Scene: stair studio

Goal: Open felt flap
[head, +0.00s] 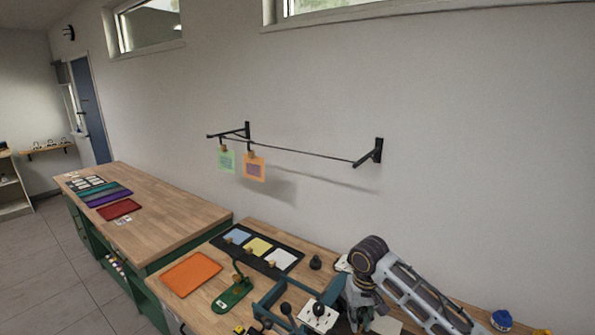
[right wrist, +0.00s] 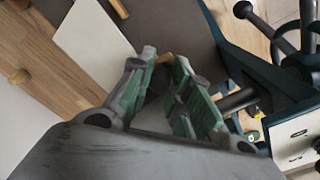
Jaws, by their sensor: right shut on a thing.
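My right gripper (head: 362,312) is low in the head view, over the near right part of the workbench, and its wrist hides much of what is under it. In the right wrist view its two green-padded fingers (right wrist: 162,78) are close together. A small tan tab (right wrist: 165,58) shows at their tips, and they are shut on it. Behind the tips is a dull grey-brown sheet (right wrist: 188,28), which looks like the felt flap; I cannot tell whether it is lifted. A white panel (right wrist: 95,38) lies beside it. My left gripper is not in view.
A dark teal frame with black knobs (head: 320,309) stands just left of my gripper. A black tray (head: 262,247) with blue, yellow and white cards and an orange mat (head: 192,273) lie further left. A rail (head: 300,150) with hanging cards is on the wall.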

